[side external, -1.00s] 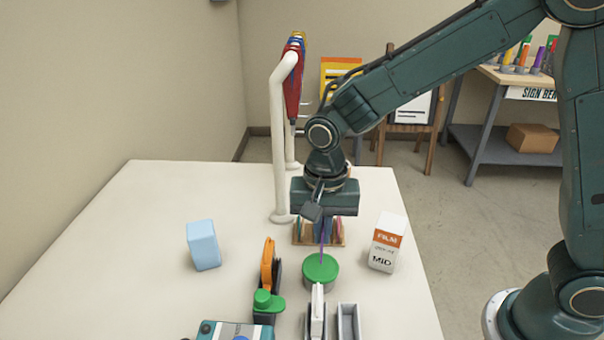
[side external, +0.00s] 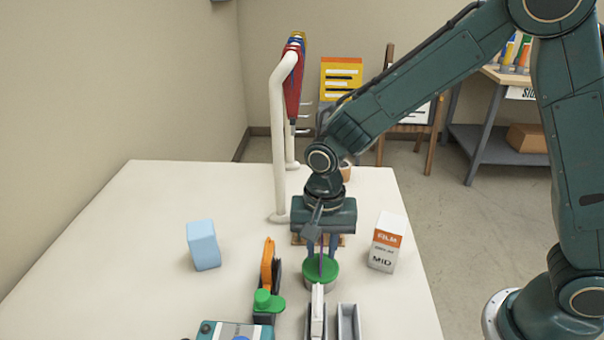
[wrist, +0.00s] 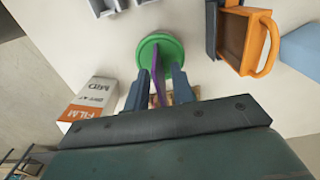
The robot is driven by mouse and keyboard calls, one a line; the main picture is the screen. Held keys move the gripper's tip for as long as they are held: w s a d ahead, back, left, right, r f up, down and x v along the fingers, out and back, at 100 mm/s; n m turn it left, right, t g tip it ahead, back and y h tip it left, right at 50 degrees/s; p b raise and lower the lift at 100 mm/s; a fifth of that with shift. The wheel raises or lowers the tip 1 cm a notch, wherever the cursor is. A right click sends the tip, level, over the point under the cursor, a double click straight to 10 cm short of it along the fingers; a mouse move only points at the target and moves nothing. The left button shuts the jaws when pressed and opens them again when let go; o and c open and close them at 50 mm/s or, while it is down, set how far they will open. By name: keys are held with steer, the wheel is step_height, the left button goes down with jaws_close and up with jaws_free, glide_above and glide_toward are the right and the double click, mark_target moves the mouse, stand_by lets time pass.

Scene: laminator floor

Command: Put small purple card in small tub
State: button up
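The small purple card (side external: 322,262) is upright and edge-on at the round green-topped tub (side external: 330,270), with its lower end at the green top. The wrist view shows the purple card (wrist: 155,82) as a thin strip over the green top (wrist: 147,46). My gripper (side external: 322,256) is directly above the tub, fingers pointing down. In the wrist view my gripper (wrist: 158,72) is open, its fingers on either side of the card with gaps visible. How deep the card sits in the tub is unclear.
A FILM box (side external: 385,245) stands right of the tub and a light blue block (side external: 204,245) left. An orange-and-green item (side external: 268,265) and grey trays (side external: 348,322) are close in front. A white post (side external: 280,150) rises behind. The left tabletop is clear.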

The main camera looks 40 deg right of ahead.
steer(key=shift+r, duration=0.15)
step_height(320, 180, up, 11)
steer(key=shift+r, duration=0.55)
stand_by(0.3)
stand_by(0.5)
steer(key=s+d+r+n+t, duration=0.2)
steer(key=s+d+r+n, duration=0.1)
steer(key=s+d, duration=0.4)
steer(key=s+d+r+n+t, duration=0.3)
steer(key=s+d+n, duration=0.3)
steer(key=s, duration=0.5)
steer(key=shift+s+d+r+t, duration=0.15)
steer(key=shift+d+r+t, duration=0.25)
steer(key=shift+d, duration=0.55)
